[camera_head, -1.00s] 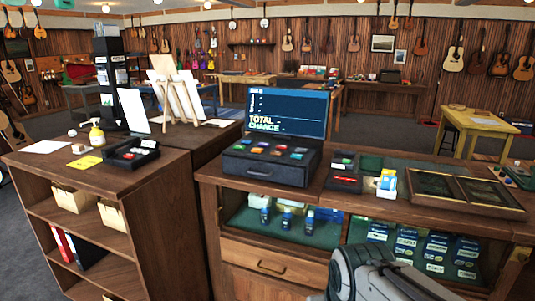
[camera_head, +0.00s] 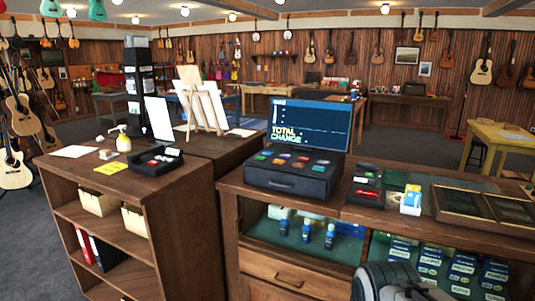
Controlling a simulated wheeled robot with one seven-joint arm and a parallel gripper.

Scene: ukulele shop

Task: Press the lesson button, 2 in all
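A cash register (camera_head: 292,172) with several coloured buttons on its sloped top and a lit screen (camera_head: 311,124) stands on the wooden counter. The screen reads TOTAL and CHANGE. No button is visibly labelled as the lesson button; the labels are too small to read. Part of my grey arm shows at the bottom right edge of the head view. My gripper's fingers are not in the picture, and no part of my arm touches the register.
A black tray (camera_head: 366,193) and small cartons (camera_head: 411,199) stand right of the register. A framed case (camera_head: 488,208) lies farther right. Grey floor is open behind.

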